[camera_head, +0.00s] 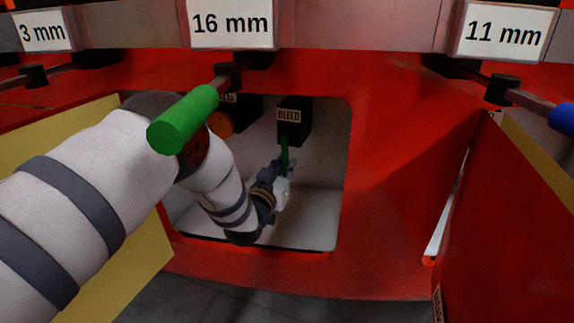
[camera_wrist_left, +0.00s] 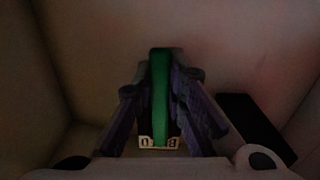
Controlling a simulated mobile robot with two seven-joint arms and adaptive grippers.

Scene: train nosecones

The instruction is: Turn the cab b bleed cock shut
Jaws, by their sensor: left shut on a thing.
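The bleed cock is a black block (camera_head: 292,122) with a white BLEED label, on the back wall of a pale recess in the red front. Its green handle (camera_head: 284,148) hangs down below the block. My left gripper (camera_head: 285,168) reaches into the recess from the left and is shut on the lower part of this handle. In the left wrist view the green handle (camera_wrist_left: 160,95) stands between the two dark fingers, with part of an upside-down label (camera_wrist_left: 159,142) at its base. Which cab this is cannot be read. My right gripper is not in view.
A larger green handle (camera_head: 184,119) sticks out under the 16 mm sign (camera_head: 232,23), in front of my left arm. A second, partly hidden block with an orange part (camera_head: 221,124) is left of the cock. A red panel (camera_head: 500,220) stands at the right, a yellow one (camera_head: 125,265) at the left.

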